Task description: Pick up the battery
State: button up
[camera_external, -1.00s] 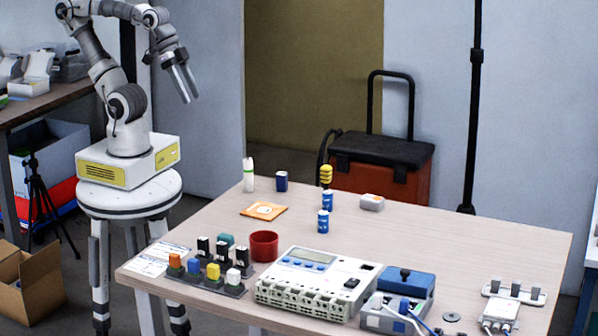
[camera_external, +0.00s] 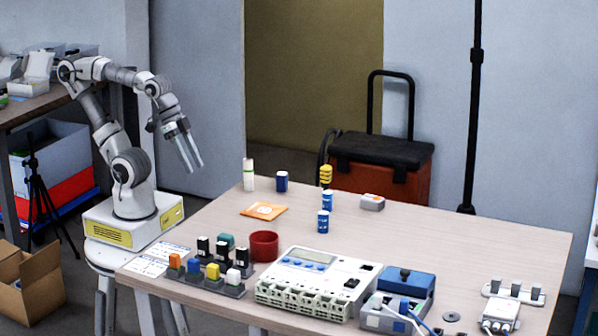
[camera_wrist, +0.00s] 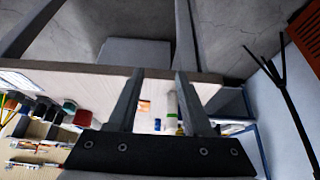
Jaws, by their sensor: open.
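Two blue-and-white cylinders that look like batteries stand upright on the table in the external view: a front one (camera_external: 323,222) and one behind it (camera_external: 328,200). A darker blue cylinder (camera_external: 281,181) stands near the back edge; I cannot tell whether it is a battery. My gripper (camera_external: 193,167) is open and empty, pointing down beyond the table's left edge, well apart from the cylinders. In the wrist view its two fingers (camera_wrist: 160,74) are spread. A small blue object (camera_wrist: 157,124) shows between them, too small to identify.
On the table (camera_external: 480,240) stand a white bottle (camera_external: 248,175), an orange card (camera_external: 264,210), a red cup (camera_external: 264,246), a yellow object (camera_external: 326,176), a white-and-orange block (camera_external: 372,202) and a large white device (camera_external: 318,283). Several colored blocks crowd the front left. The back right is clear.

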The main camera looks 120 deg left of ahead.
jog(key=shift+o, duration=0.2)
jog(key=shift+o, duration=1.2)
